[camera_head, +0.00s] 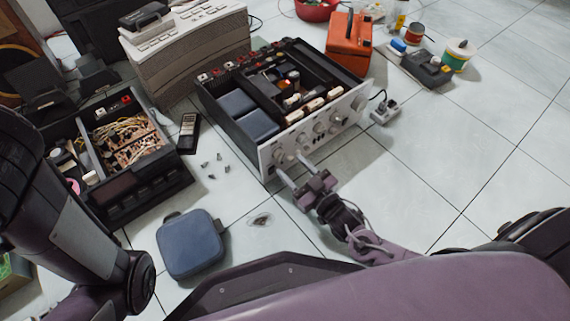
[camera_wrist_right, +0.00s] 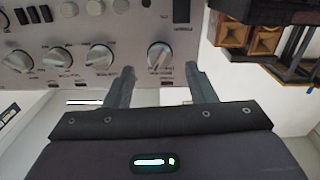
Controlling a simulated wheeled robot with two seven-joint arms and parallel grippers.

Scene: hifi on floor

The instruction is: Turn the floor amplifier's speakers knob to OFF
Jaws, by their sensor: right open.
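The open-topped amplifier (camera_head: 318,124) stands on the floor with its silver front panel towards me. The panel also fills the upper left of the right wrist view (camera_wrist_right: 130,28). My right gripper (camera_head: 293,168) is open and empty in front of the panel's left end. In the right wrist view the gripper (camera_wrist_right: 159,71) has one finger on each side of a pointer knob (camera_wrist_right: 159,55), which shows just beyond the tips. I cannot tell whether they touch it, and its label is too small to read. My left arm shows at the left; its gripper is out of view.
A second opened unit (camera_head: 130,150) lies to the left, with a black meter (camera_head: 189,132) and loose screws between. A blue case (camera_head: 190,244) lies in front. A beige unit (camera_head: 188,48) and an orange box (camera_head: 349,48) stand behind. The floor at right is mostly clear.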

